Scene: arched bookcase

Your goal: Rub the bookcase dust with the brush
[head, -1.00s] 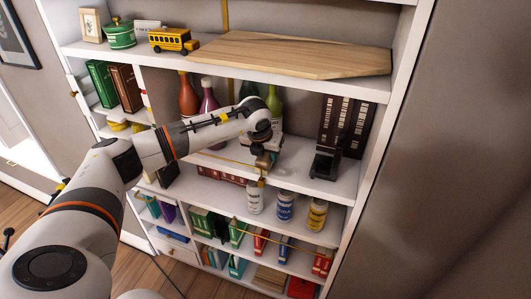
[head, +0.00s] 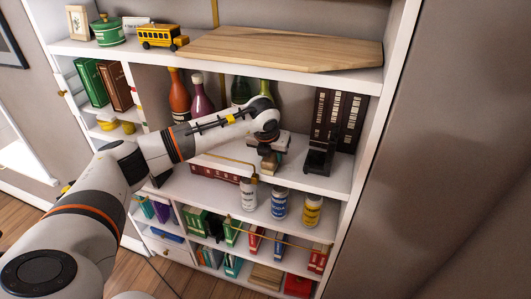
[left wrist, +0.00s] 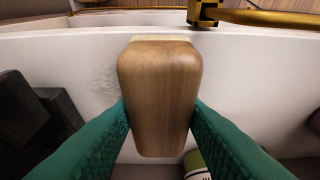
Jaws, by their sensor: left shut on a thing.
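My left gripper (head: 269,161) is at the front of the bookcase's (head: 344,174) middle shelf, between the bottles and the black bookend. In the left wrist view its two teal fingers are shut on the wooden brush (left wrist: 157,95), one on each side of the block. A pale strip shows at the brush's far end, against the white shelf board (left wrist: 235,70). A faint grey, rough patch that looks like dust (left wrist: 100,72) is on the board left of the brush. I cannot tell whether the brush touches the board. My right gripper is not in view.
Bottles (head: 202,98) stand behind my left arm. A black bookend (head: 320,158) and dark binders (head: 338,118) stand right of the gripper. Several jars (head: 279,205) stand on the shelf below. A wooden board (head: 285,48) and a toy bus (head: 160,36) rest above.

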